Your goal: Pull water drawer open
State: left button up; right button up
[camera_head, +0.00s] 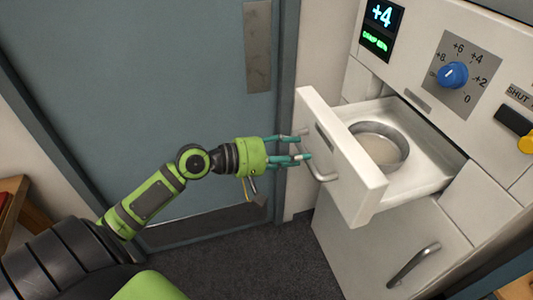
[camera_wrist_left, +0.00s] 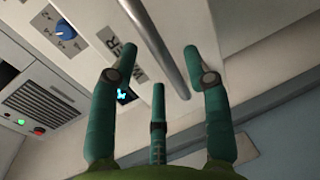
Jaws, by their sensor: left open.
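The white drawer (camera_head: 350,165) stands pulled out from the machine, with a round metal dish (camera_head: 380,146) inside. Its bar handle (camera_head: 323,176) is on the front face. My left gripper (camera_head: 303,147) is just left of the front, its fingertips at the handle and partly overlapping it. In the left wrist view, the grey handle bar (camera_wrist_left: 153,42) runs between the spread fingers of the open gripper (camera_wrist_left: 160,58). Part of a dark label (camera_wrist_left: 118,52) shows on the drawer front there, partly hidden by a finger. My right gripper is not in view.
The machine's panel carries a blue dial (camera_head: 453,75) and a lit display (camera_head: 381,28) above the drawer. A lower door with a dark handle (camera_head: 414,265) is below right. A blue-grey door (camera_head: 130,80) stands behind my arm. Dark floor (camera_head: 275,255) is clear below the gripper.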

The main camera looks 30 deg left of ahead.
pick_arm(q)
jog(key=v, duration=0.9)
jog(key=w+a+f+n+y, duration=0.1)
jog(key=a+f+y, duration=0.25)
jog(key=f, duration=0.55)
jog(key=w+a+f+n+y, duration=0.1)
jog(key=a+f+y, duration=0.1)
jog(key=a+f, duration=0.5)
jog(key=s+f+m+g+y, duration=0.1)
jog(key=s+f+g+y, duration=0.15)
jog(key=f, duration=0.75)
jog(key=s+f+g+y, duration=0.1)
jog(key=s+f, duration=0.3)
jog(key=f, duration=0.6)
jog(key=s+d+f+m+g+b, duration=0.1)
jog(key=s+d+f+m+g, duration=0.15)
jog(key=s+f, duration=0.55)
jog(key=s+d+f+m+g+b, duration=0.15)
jog(key=s+d+f+m, duration=0.25)
jog(key=s+f, duration=0.5)
jog(key=s+d+f+m+g, duration=0.3)
jog(key=s+d+f+m, duration=0.4)
jog(key=s+d+f, duration=0.2)
jog(key=s+d, duration=0.1)
jog(key=s, duration=0.1)
jog(key=shift+s+g+y+p, duration=0.3)
jog(key=shift+s+g, duration=0.05)
jog(key=shift+s, duration=0.05)
